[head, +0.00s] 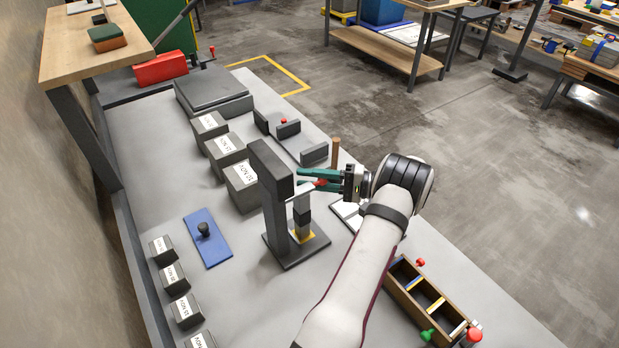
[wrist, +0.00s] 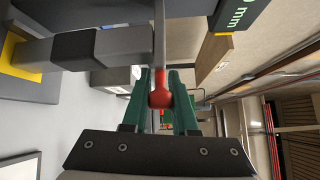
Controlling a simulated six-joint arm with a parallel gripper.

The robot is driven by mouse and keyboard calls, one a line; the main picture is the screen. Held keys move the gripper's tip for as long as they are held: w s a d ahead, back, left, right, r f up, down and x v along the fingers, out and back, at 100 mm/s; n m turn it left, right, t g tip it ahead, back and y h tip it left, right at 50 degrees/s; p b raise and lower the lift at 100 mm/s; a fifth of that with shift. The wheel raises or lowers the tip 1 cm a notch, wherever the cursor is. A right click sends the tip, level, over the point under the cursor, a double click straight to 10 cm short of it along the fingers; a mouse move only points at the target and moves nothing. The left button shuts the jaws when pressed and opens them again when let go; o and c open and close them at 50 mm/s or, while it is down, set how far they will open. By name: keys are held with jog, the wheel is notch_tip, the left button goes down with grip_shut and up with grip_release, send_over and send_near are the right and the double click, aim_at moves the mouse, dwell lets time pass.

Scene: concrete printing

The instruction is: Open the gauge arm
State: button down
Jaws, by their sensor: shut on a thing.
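The gauge (head: 272,190) is a dark upright post with a thick head on a flat base, standing mid-bench in the head view. Its gauge arm is a thin grey bar (wrist: 160,42) ending in a red knob (wrist: 160,97); the knob also shows in the head view (head: 321,183). My gripper (head: 312,179) reaches in from the right, its green fingers shut on the red knob. In the wrist view my gripper (wrist: 160,85) has a finger on each side of the knob. A grey stepped piece (head: 303,218) stands under the arm on a yellow pad (head: 303,237).
Labelled grey blocks (head: 242,185) stand left of the gauge. A blue plate with a black knob (head: 207,240) lies further left. A wooden divided box (head: 428,300) is at front right, near my arm. A wooden peg (head: 335,152) stands behind my gripper. Bare bench (head: 165,215) shows at left.

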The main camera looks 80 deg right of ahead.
jog(key=shift+r, duration=0.15)
notch_tip(320, 180, up, 6)
jog(key=w+a+n+g+h, duration=0.1)
jog(key=n+g+h, duration=0.1)
jog(key=n+g, duration=0.2)
jog(key=shift+w+a+r+n+g, duration=0.25)
jog(key=shift+w+a+n+g, duration=0.15)
jog(key=shift+g, duration=0.5)
jog(key=shift+w, duration=0.1)
dwell(0.4)
jog(key=c, duration=0.7)
grip_release()
